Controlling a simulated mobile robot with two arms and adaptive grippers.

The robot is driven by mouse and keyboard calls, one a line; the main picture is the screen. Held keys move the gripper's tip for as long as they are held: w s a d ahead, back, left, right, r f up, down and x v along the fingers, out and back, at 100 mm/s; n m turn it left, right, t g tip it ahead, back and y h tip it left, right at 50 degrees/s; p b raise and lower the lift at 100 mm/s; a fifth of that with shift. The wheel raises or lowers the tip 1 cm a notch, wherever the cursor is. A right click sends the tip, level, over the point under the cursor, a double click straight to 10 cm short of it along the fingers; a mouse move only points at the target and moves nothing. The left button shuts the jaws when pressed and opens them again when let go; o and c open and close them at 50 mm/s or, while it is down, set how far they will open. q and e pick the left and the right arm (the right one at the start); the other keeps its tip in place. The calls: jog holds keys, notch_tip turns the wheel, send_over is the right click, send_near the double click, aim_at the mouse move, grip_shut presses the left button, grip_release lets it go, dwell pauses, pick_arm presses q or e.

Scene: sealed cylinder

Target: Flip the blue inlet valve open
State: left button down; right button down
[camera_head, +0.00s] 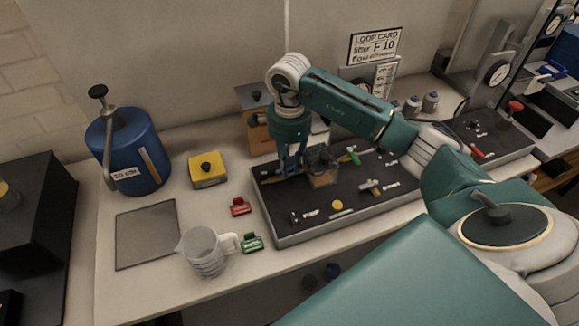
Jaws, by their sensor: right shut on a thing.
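The dark valve board (283,231) lies on the bench with small valves and fittings on it. My right gripper (290,171) points down at the board's back left part and is shut on what appears to be the blue inlet valve (284,160). The fingers and wrist hide most of this valve, so its handle angle cannot be told. A brown block with a dark top (322,177) stands just right of the fingers. A green-handled valve (354,157) is farther right on the board. My left gripper is not in view.
A blue cylinder (139,160) with a black knob stands back left. A yellow box (207,170), a red clip (240,207), a green clip (252,242), a clear jug (204,252) and a grey plate (147,236) lie left of the board. A loop card (375,46) stands behind.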

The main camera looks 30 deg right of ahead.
aim_at(290, 170)
jog(key=c, duration=1.6)
grip_release()
jog(key=shift+o, duration=0.2)
jog(key=shift+r, duration=0.15)
notch_tip(290, 170, up, 12)
